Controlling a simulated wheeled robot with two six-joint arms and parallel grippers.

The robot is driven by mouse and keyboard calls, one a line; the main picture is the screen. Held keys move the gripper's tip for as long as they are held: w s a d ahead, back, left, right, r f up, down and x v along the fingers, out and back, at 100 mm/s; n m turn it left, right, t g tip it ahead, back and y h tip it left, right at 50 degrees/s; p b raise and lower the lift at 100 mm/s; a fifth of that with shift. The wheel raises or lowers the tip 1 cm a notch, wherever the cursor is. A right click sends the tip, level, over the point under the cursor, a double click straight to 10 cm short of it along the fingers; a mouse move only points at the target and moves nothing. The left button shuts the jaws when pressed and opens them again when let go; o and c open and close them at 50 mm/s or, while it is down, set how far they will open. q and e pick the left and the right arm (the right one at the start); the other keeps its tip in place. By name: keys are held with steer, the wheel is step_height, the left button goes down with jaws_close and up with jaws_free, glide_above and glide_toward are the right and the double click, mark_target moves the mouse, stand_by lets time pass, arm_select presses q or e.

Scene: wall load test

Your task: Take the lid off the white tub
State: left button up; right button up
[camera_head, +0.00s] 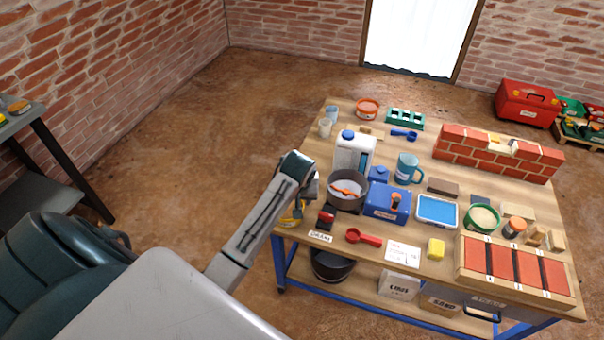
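A white container with a blue cap (354,151) stands upright near the left side of the workbench. A smaller jar with an orange lid (515,228) stands on the right part of the bench. I cannot tell for sure which of these is the white tub; both have their tops on. My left arm reaches in from the lower left, and its gripper (311,190) is at the bench's left edge, beside the dark grey bucket. Its fingers are mostly hidden by the wrist, so its opening cannot be seen. My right gripper is out of view.
The workbench (343,234) is crowded. The dark grey bucket (346,204), a blue box (386,204), a blue mug (407,168) and a blue tray (437,224) fill its middle. A brick wall piece (497,156) stands at the back right. Open floor lies left of the bench.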

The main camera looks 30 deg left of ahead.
arm_select(q)
steer(key=w+a+r+n, duration=0.2)
steer(key=w+r, duration=0.1)
steer(key=w, duration=0.3)
steer(key=w+a+r+n, duration=0.2)
steer(key=w+a+r, duration=0.15)
steer(key=w, duration=0.25)
steer(key=shift+g, duration=0.3)
steer(key=x, duration=0.5)
steer(key=shift+w+d, duration=0.15)
steer(key=shift+d, duration=0.2)
steer(key=shift+a+p+x, duration=0.2)
steer(key=shift+x, duration=1.1)
steer(key=shift+a+p+x, duration=0.15)
steer(key=shift+p+x, duration=0.05)
steer(key=shift+x, duration=1.15)
steer(key=shift+r, duration=0.1)
steer(key=c, duration=1)
